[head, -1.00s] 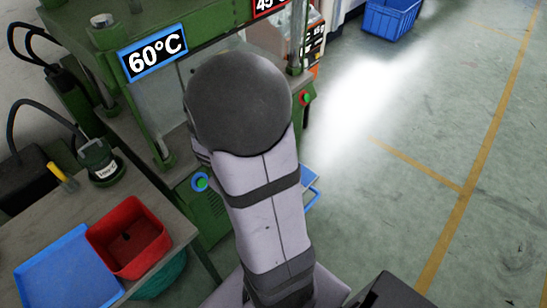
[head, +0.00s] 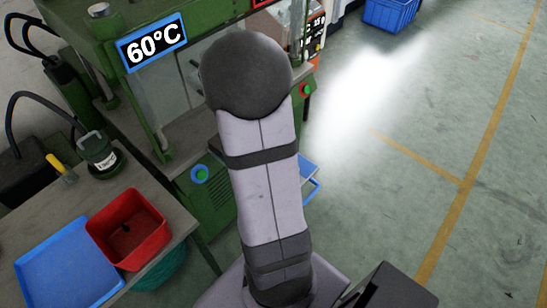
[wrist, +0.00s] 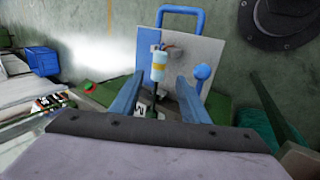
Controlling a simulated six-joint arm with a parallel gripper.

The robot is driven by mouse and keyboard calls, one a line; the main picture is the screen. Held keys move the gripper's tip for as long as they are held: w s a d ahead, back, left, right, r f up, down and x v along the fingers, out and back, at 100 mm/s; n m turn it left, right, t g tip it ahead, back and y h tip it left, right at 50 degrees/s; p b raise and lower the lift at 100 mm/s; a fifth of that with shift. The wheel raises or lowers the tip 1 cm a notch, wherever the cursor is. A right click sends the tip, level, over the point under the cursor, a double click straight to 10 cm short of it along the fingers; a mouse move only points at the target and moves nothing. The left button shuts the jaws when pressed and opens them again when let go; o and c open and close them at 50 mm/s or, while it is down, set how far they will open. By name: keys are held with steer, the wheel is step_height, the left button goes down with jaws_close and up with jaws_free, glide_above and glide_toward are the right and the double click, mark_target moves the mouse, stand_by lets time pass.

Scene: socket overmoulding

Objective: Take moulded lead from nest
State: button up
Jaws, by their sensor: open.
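In the wrist view, a pale, light-blue and white cylindrical piece (wrist: 159,67) with a dark cable running from it looks like the moulded lead. It appears at a grey plate (wrist: 205,48) with a blue loop handle, which looks like the nest. My gripper (wrist: 158,85) is open, its two blue fingers left and right of the lead's line in the picture. I cannot tell how far the fingertips are from the lead, and I see no contact. In the head view my arm hides the gripper and the lead.
A green press with a 60°C sign (head: 152,46) stands ahead. A bench at left holds a red bin (head: 130,229), a blue tray (head: 65,268) and a green device (head: 98,155). A blue crate (head: 390,14) sits at the back. The floor at right is clear.

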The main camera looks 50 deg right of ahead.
steer(key=shift+w+x, duration=0.15)
steer(key=shift+x, duration=1.15)
steer(key=shift+w+x, duration=0.15)
steer(key=shift+x, duration=1.1)
steer(key=shift+d, duration=0.15)
steer(key=shift+r, duration=0.1)
jaws_close()
